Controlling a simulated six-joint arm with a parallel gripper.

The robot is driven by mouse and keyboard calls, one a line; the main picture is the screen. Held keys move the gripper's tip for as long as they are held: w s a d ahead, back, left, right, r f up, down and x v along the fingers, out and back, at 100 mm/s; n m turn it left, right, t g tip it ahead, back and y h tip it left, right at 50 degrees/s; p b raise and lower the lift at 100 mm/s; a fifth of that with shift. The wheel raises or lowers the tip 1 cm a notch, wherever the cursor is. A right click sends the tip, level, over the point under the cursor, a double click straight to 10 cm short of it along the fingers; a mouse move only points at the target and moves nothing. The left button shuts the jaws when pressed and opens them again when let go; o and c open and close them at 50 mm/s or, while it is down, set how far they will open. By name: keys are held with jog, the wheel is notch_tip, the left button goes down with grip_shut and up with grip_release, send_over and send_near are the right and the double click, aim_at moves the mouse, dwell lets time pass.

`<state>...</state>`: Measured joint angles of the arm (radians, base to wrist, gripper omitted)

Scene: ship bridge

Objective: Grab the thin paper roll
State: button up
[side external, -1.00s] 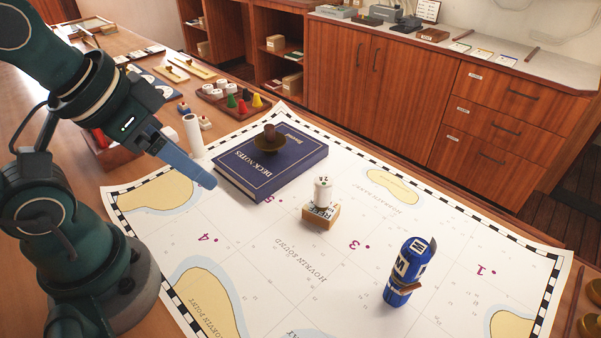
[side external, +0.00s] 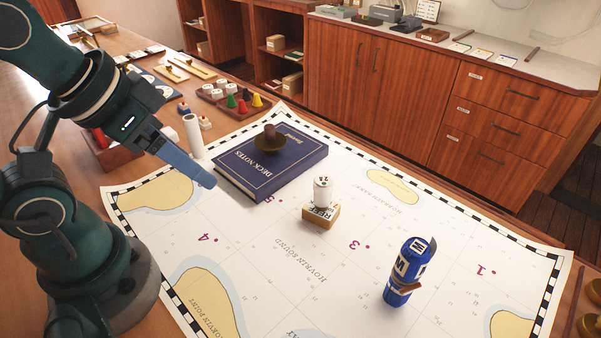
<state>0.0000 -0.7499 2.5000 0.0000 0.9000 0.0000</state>
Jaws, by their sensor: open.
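A thin white paper roll (side external: 193,136) stands upright by the upper left edge of the chart. My gripper (side external: 208,179) is open, with blue fingers pointing down to the right. It hangs over the chart, in front of the roll and left of the blue book. In the picture the fingers pass close to the roll's lower end; I cannot tell the true gap. Nothing shows between the fingers, which overlap from this side.
The "Deck Notes" book (side external: 272,163) carries a brown knobbed object (side external: 268,141). A short white cylinder (side external: 321,189) stands on a wooden block (side external: 321,215). A tray of coloured cones (side external: 264,107) lies behind.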

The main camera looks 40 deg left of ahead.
notch_tip(320, 180, up, 5)
jog(key=m+t+y, duration=0.2)
jog(key=m+y, duration=0.9)
jog(key=m, duration=1.4)
send_over(194, 140)
jog(key=f, duration=1.7)
jog(key=shift+s+d, duration=0.15)
jog(key=shift+d, duration=0.05)
jog(key=shift+a+f, duration=0.1)
jog(key=shift+f, duration=0.65)
jog(key=shift+x, duration=2.5)
